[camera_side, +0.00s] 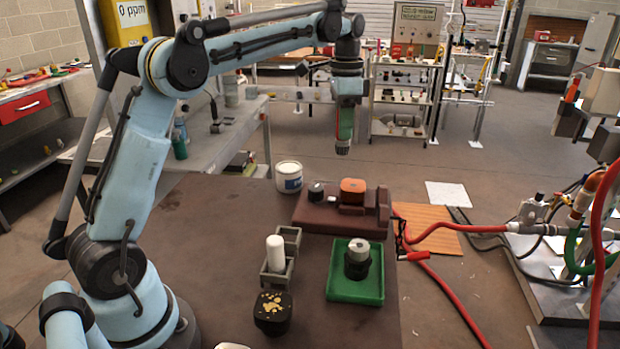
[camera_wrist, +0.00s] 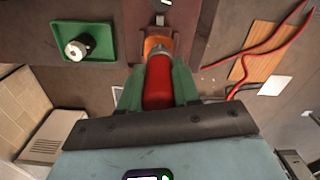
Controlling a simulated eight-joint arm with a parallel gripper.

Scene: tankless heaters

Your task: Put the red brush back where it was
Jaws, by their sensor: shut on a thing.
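My gripper (camera_side: 346,122) is shut on the red brush and holds it in the air, pointing down. In the wrist view the red brush (camera_wrist: 158,84) lies between the two green fingers of my gripper (camera_wrist: 158,72). In the side view its red shows only as a thin strip beside a finger, and a dark tip (camera_side: 342,149) hangs below. A brown holder (camera_side: 325,217) stands on the table below, well apart from the brush. It carries an orange block (camera_side: 353,187) and a black knob (camera_side: 317,189). In the wrist view the brush end overlaps the orange block (camera_wrist: 152,43).
A green tray (camera_side: 341,291) with a black-and-grey part (camera_side: 357,252) sits in front of the holder. A grey rack (camera_side: 276,280) with a white cylinder (camera_side: 275,250), a black cup (camera_side: 272,315) and a white can (camera_side: 289,175) stand nearby. Red hoses (camera_side: 447,290) run right.

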